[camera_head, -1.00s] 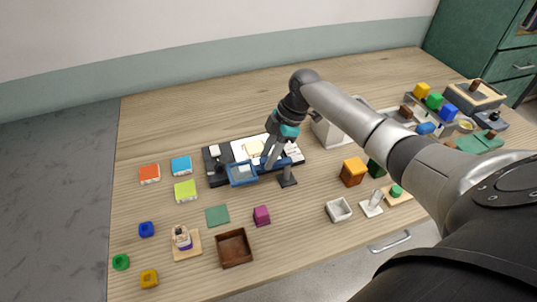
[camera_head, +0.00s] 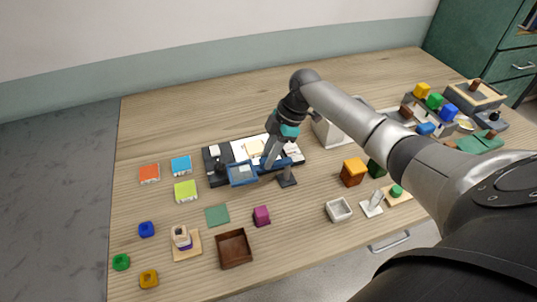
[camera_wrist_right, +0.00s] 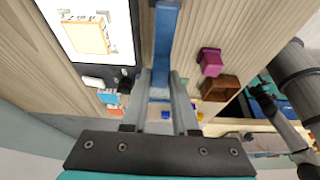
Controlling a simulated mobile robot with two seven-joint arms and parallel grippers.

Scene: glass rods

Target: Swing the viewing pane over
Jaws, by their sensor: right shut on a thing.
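The viewing pane (camera_head: 242,174) is a small blue frame with a pale window. It sits over the front edge of a black-edged panel with a white sheet (camera_head: 240,150) in the head view. A blue arm (camera_head: 276,163) joins it to a dark post on a stand (camera_head: 287,180) at its right. My right gripper (camera_head: 268,164) is shut on this blue arm, between pane and post. In the right wrist view the blue bar (camera_wrist_right: 165,40) runs up from between the fingers (camera_wrist_right: 162,95). My left gripper does not show.
A magenta cube (camera_head: 261,215), a green mat (camera_head: 217,215) and a brown open box (camera_head: 234,249) lie in front. An orange block (camera_head: 353,171) and a white tray (camera_head: 339,210) are right. Bare wood lies behind the panel.

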